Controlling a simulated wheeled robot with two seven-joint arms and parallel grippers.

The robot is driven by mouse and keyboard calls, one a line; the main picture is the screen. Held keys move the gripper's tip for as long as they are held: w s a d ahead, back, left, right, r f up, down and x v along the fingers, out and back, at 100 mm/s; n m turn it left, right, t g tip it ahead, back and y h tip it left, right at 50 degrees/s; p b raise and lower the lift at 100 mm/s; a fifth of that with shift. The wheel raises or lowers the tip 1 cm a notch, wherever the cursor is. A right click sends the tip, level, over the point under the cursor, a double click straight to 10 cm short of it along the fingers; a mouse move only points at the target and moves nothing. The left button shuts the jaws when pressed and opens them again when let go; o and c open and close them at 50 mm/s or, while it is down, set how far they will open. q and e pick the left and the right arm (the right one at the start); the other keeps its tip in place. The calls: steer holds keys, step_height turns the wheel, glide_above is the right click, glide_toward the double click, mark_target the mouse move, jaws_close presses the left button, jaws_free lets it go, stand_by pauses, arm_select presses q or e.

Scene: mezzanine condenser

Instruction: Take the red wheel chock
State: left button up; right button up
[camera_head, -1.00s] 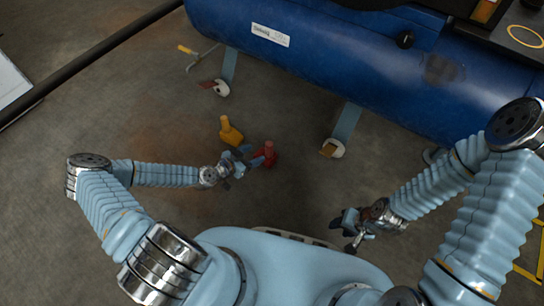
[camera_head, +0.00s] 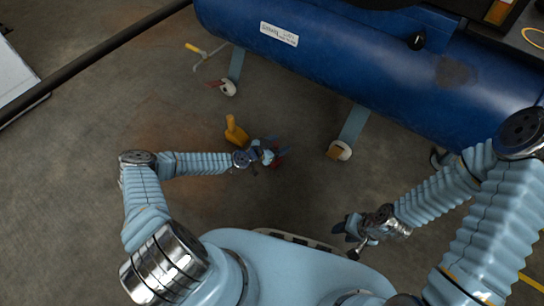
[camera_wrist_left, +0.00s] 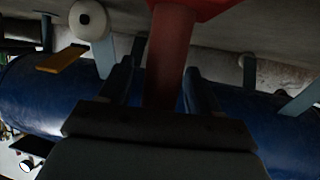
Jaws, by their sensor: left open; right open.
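The red wheel chock (camera_head: 279,163) is on the concrete floor in the head view, mostly hidden behind my left gripper (camera_head: 272,150). In the left wrist view, a red upright post of the chock (camera_wrist_left: 172,55) stands between the two dark fingers of my left gripper (camera_wrist_left: 157,78). A wider red part shows at the top edge of that view. The fingers are apart, one on each side of the post; I cannot tell whether either touches it. My right gripper (camera_head: 352,230) is open and empty above the floor, right of my base.
A yellow object with an upright handle (camera_head: 235,131) stands close to the left of my left gripper. A blue tank (camera_head: 350,55) on light blue legs (camera_head: 353,125) spans the back. A dark pipe (camera_head: 100,50) crosses the upper left. Floor on the left is clear.

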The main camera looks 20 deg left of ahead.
arm_select(q)
jaws_close()
steer(key=shift+r, duration=0.1)
stand_by(0.4)
